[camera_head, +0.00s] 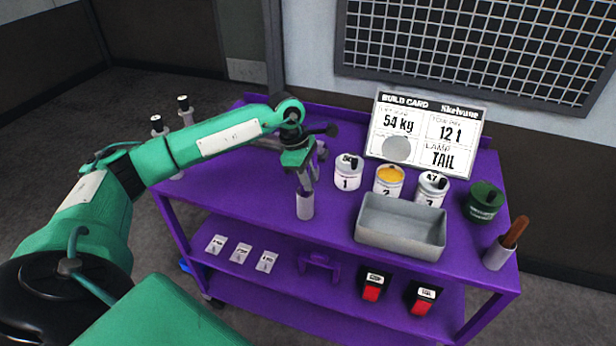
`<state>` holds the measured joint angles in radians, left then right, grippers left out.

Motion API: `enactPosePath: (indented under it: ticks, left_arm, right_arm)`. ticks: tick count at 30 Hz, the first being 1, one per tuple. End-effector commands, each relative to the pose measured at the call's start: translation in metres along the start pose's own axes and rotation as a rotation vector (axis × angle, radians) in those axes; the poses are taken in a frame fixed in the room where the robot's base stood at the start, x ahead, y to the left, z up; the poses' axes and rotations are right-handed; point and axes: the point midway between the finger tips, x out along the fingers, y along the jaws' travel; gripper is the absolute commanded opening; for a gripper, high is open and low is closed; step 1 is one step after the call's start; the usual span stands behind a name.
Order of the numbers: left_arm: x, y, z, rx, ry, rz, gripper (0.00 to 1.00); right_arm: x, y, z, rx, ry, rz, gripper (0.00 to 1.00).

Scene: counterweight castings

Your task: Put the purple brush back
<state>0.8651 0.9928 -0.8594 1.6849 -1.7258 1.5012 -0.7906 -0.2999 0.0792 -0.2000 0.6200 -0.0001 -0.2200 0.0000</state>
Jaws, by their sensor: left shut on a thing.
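My left gripper (304,180) reaches down over the table from the left, just above a pale cylindrical cup (305,206). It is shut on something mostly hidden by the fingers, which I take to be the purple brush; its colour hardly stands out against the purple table. The gripper's lower end meets the cup's mouth in the picture; I cannot tell how far the brush is inside. A second pale cup (497,257) at the table's right edge holds a brown-handled tool (516,232). My right gripper is not in view.
Labelled cans (347,178) stand behind an empty grey tray (400,240) on the purple table (235,205). A dark green can (484,203) is at right. A build card (424,135) stands behind. The lower shelf holds small cards (241,253) and red-black items (372,287).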

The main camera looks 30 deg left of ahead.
Motion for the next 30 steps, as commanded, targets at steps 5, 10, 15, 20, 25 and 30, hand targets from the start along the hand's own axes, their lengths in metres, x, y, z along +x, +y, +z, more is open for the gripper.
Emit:
enactPosePath:
  ticks: [5,10,15,20,25,30]
  left_arm:
    - [0.005,0.000,-0.001,0.000,0.000,0.000,0.00]
    - [0.004,0.000,-0.001,0.000,0.000,0.000,0.42]
    - [0.004,0.000,-0.001,0.000,0.000,0.000,0.45]
    - [0.003,0.000,-0.001,0.000,0.000,0.000,0.45]
    - [-0.014,0.001,-0.002,0.000,-0.001,0.004,0.45]
    - [-0.050,0.001,-0.002,0.000,-0.001,0.007,0.45]
  right_arm:
    - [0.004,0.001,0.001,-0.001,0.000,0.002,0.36]
    - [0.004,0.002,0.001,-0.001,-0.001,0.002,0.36]
    - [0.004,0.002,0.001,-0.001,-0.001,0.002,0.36]
    - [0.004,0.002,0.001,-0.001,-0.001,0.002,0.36]
    - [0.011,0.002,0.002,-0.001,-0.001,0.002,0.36]
    - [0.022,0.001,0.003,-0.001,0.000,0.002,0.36]
